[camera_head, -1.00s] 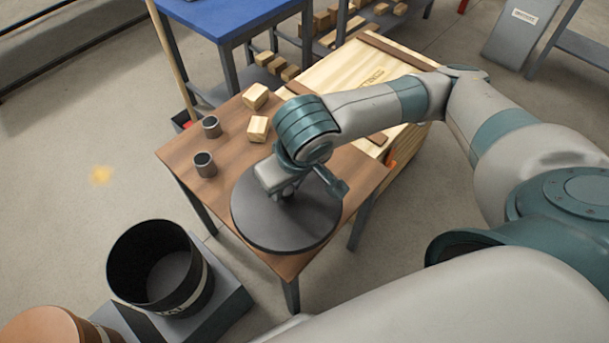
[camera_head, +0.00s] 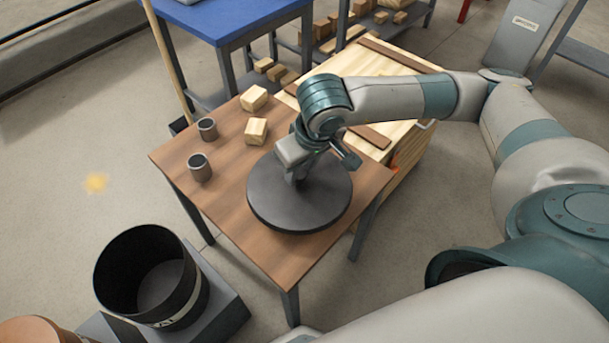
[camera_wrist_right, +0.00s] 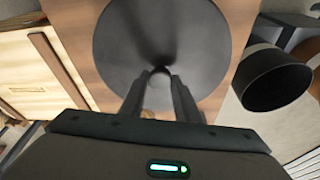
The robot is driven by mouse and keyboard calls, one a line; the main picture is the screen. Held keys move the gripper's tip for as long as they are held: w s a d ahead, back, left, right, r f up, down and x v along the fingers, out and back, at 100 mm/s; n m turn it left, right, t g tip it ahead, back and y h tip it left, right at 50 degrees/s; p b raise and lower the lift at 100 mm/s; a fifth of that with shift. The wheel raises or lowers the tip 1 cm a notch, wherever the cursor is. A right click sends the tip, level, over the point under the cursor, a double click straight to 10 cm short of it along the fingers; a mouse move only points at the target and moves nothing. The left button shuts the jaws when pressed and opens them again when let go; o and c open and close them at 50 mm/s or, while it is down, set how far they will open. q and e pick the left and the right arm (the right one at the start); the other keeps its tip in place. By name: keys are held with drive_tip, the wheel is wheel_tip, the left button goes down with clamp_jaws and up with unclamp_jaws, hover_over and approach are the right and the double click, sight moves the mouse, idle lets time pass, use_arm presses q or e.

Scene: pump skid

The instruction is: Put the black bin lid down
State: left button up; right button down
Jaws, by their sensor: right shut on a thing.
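The black bin lid (camera_head: 318,213) is a round dark disc over the wooden table (camera_head: 222,217), near its front right part. My right gripper (camera_head: 297,178) is above the lid's middle and shut on its knob; the lid also fills the middle of the right wrist view (camera_wrist_right: 150,40), with the gripper fingers (camera_wrist_right: 160,85) around the knob. The lid looks level; I cannot tell whether its underside touches the table. The open black bin (camera_head: 152,278) stands on a grey base at the lower left. My left gripper is not in view.
Two grey cups (camera_head: 199,167) and two wooden blocks (camera_head: 256,131) stand on the table's far left part. A wooden crate (camera_head: 385,90) adjoins the table behind. A blue table (camera_head: 230,18) stands farther back. An orange-brown round container (camera_head: 38,330) is at the lower left.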

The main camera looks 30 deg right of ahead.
sight(304, 175)
drive_tip(key=shift+w+d+f, duration=0.85)
drive_tip(key=shift+w+d, duration=0.1)
drive_tip(key=shift+d, duration=0.05)
drive_tip(key=shift+f, duration=2)
drive_tip(key=shift+f, duration=0.1)
drive_tip(key=c, duration=1.4)
unclamp_jaws()
drive_tip(key=shift+o, duration=0.2)
